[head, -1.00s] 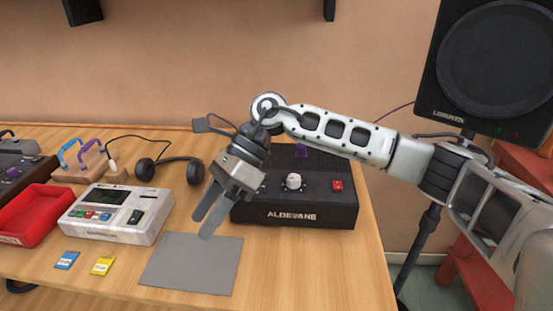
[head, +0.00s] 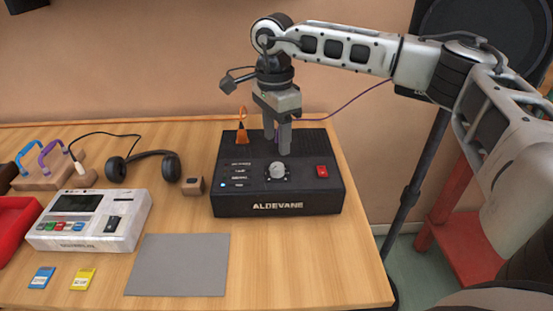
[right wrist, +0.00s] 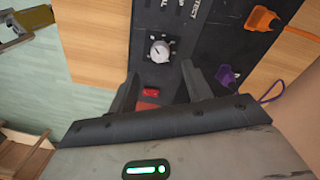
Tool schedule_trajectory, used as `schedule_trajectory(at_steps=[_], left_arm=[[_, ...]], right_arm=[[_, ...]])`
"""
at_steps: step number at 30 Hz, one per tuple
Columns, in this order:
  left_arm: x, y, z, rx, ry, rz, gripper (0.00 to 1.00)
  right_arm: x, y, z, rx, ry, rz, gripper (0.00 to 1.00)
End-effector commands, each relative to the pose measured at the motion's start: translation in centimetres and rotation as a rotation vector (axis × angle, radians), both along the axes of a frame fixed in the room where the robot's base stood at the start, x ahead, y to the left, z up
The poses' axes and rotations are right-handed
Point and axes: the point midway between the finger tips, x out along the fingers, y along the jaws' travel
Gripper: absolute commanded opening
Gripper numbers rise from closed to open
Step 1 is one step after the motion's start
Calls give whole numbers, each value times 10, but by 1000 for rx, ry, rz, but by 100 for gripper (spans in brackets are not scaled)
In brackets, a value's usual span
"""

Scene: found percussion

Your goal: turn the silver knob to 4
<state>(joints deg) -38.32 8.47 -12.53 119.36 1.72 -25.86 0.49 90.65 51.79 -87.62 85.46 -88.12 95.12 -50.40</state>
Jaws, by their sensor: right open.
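The silver knob (head: 277,170) sits on the top of the black ALDEVANE box (head: 232,203), near its front, left of a red switch (head: 322,171). The knob also shows in the right wrist view (right wrist: 159,52), with a dark pointer line and a marked dial around it; the numbers are too small to read. My right gripper (head: 277,150) points down above the box, just behind the knob, fingers apart and empty. In the right wrist view its two fingertips (right wrist: 160,76) lie either side of the knob's line, apart from it.
An orange plug (head: 242,136) stands at the box's back left, and a purple one (right wrist: 226,76) shows in the right wrist view. A small brown block (head: 193,186), headphones (head: 143,165), a grey mat (head: 178,264) and a white device (head: 90,225) lie left. A speaker stand (head: 414,170) is right.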

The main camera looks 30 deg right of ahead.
Motion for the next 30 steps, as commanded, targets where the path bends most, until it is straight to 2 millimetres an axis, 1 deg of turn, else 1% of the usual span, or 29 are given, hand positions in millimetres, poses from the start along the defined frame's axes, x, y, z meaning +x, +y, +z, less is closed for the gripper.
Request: schedule_trajectory(at_steps=[1,3,6,10,15,23,26,27,28,30], left_arm=[[0,0,1,1,1,-1,36],[0,0,2,3,1,0,36],[-1,0,2,6,4,-1,36],[-1,1,2,8,6,-2,36],[-2,1,1,11,6,-3,36],[-2,2,1,13,6,-4,36],[-1,2,1,13,6,-4,36],[-1,2,1,13,6,-5,36],[-1,2,1,13,5,-5,36],[-1,2,1,13,5,-5,36]], right_arm=[[-1,0,-11,-2,4,0,50],[-2,0,-26,-1,4,0,50],[-3,0,-43,0,4,0,50],[-3,1,-59,0,1,0,50],[-3,1,-68,2,0,0,50],[-3,1,-69,2,-1,1,50],[-3,1,-69,2,-1,1,25],[-3,1,-69,2,-1,1,14],[-3,1,-69,2,0,1,5],[-3,1,-69,2,0,0,5]])
